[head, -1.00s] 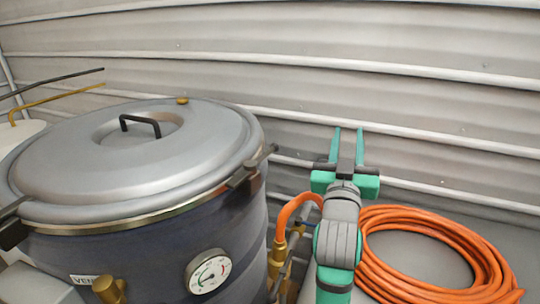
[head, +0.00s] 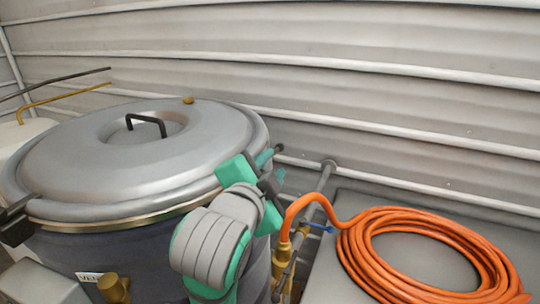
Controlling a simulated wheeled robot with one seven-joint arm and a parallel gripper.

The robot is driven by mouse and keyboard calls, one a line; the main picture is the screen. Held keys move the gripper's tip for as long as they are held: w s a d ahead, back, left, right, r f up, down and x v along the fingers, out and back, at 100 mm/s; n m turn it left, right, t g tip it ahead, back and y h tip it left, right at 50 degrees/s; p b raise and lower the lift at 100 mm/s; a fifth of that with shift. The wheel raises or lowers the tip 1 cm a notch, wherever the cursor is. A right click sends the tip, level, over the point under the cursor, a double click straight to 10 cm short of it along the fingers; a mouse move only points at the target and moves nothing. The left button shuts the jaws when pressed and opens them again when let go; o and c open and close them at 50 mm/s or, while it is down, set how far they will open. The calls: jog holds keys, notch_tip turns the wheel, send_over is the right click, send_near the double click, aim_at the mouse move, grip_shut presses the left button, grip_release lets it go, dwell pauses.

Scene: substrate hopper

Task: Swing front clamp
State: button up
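A grey lidded vessel (head: 75,180) fills the left of the head view, its domed lid carrying a black handle (head: 146,124). A dark clamp (head: 16,222) sits at the rim on the left. At the right rim, the dark knobbed end of another clamp lever (head: 279,148) shows just beyond my gripper (head: 273,163). My gripper is at this clamp, its green fingers beside the lever. The rest of that clamp is hidden behind my gripper and wrist. I cannot tell whether the fingers touch the lever or are closed on it.
An orange hose (head: 420,277) lies coiled on a grey surface at the right and runs to a brass fitting (head: 283,255) beside the vessel. A brass valve (head: 113,288) projects at the vessel's front. A corrugated wall (head: 400,130) stands behind.

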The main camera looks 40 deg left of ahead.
jog(key=w+a+f, duration=0.3)
jog(key=w+a, duration=0.2)
jog(key=w, duration=0.3)
jog(key=shift+a+g+y, duration=0.4)
jog(key=shift+c, duration=0.6)
grip_shut()
